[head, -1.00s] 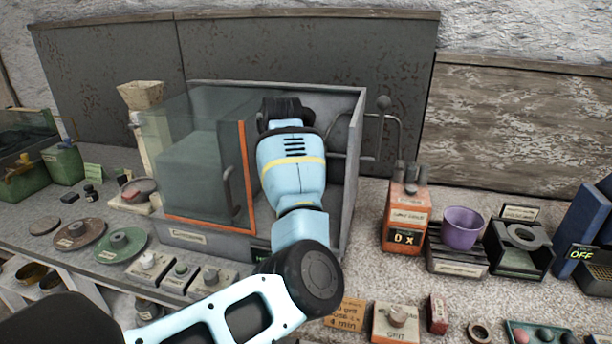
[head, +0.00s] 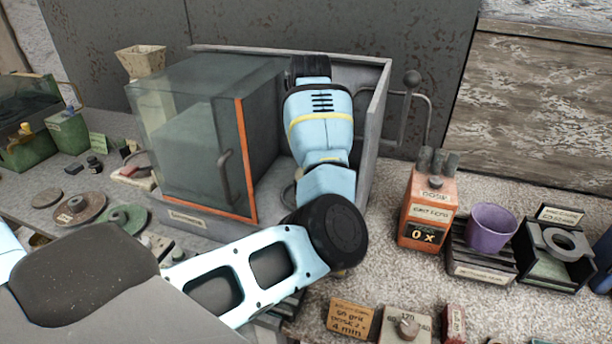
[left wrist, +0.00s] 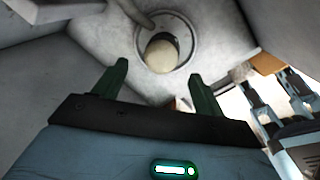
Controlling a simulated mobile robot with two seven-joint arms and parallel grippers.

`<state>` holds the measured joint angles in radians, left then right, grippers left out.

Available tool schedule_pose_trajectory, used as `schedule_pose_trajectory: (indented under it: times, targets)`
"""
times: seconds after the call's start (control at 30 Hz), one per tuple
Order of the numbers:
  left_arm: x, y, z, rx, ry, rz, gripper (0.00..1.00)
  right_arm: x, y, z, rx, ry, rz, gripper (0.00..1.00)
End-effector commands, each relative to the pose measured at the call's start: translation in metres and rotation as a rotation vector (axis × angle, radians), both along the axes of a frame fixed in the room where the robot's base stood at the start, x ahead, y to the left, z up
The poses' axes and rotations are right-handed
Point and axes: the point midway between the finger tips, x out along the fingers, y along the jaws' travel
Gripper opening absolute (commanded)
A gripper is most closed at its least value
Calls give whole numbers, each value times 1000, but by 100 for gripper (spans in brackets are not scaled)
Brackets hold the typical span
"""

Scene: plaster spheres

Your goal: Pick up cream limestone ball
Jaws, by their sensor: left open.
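A cream limestone ball (left wrist: 162,57) sits on a round grey plate (left wrist: 186,28) inside the grey box in the left wrist view. A grey bent rod reaches in beside it from the top. My left gripper (left wrist: 157,82) is open and empty, its two green fingers apart and pointing toward the ball, which lies ahead between their lines. In the head view my left arm reaches into the box, and its fingertips and the ball are hidden.
The grey box (head: 378,130) has a glass door (head: 205,140) with an orange edge beside my arm. An orange device (head: 427,210), a purple cup (head: 490,228) and a dark stand (head: 552,250) stand to the right. Small labelled blocks (head: 405,325) lie in front.

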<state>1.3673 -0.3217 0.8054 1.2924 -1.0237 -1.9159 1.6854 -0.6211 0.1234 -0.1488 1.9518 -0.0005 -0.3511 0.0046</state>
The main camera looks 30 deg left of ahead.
Motion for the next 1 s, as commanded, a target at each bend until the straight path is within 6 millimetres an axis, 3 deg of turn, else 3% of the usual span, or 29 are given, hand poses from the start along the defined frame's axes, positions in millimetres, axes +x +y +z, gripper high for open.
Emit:
schedule_pose_trajectory:
  times: [0.17,0.53,0.83,1.0]
  targets:
    - [1,0,-3,0,-3,0,71,5,0,4,1,-12,0,0]
    - [5,1,-48,1,-2,0,71,9,-1,9,-2,-26,1,0]
    - [5,2,-53,1,-4,1,71,8,-1,7,-2,-23,1,0]
    - [5,2,-52,1,-4,1,50,8,-1,7,-3,-21,2,0]
